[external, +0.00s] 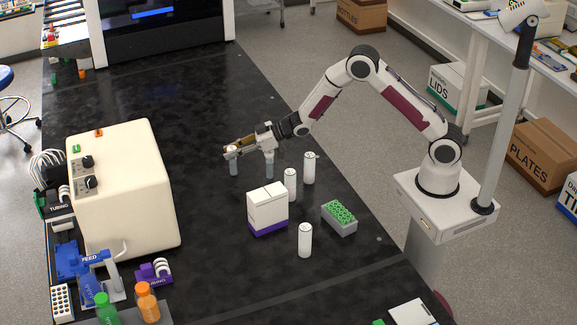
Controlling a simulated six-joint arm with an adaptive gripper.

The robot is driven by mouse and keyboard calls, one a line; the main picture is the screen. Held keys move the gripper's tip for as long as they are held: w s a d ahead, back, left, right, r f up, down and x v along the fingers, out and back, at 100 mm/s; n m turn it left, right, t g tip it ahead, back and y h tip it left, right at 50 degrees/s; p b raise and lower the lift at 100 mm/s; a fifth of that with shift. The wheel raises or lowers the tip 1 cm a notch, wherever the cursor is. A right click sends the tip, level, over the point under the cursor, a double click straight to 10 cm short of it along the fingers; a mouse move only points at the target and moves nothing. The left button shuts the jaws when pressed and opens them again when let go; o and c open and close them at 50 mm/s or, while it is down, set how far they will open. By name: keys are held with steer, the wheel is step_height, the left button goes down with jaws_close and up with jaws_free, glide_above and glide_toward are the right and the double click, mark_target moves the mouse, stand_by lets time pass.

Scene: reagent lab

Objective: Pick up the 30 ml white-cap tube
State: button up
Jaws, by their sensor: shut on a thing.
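My gripper (234,149) reaches left from the arm over the dark bench, its fingers shut around the upper part of a small tube. This tube (234,167) has a white cap and a grey-blue body, and hangs upright below the fingers. Whether its bottom touches the bench I cannot tell. A second, similar tube (270,169) stands beneath the gripper's body, to the right, its upper part partly hidden. Volume markings are too small to read.
Three white cylindrical bottles (290,185) (310,168) (305,241) stand to the right and nearer. A white box with a purple base (267,209) and a grey rack with green contents (340,226) are close by. A cream machine (125,195) stands left.

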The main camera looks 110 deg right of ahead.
steer(key=shift+r, duration=4.6)
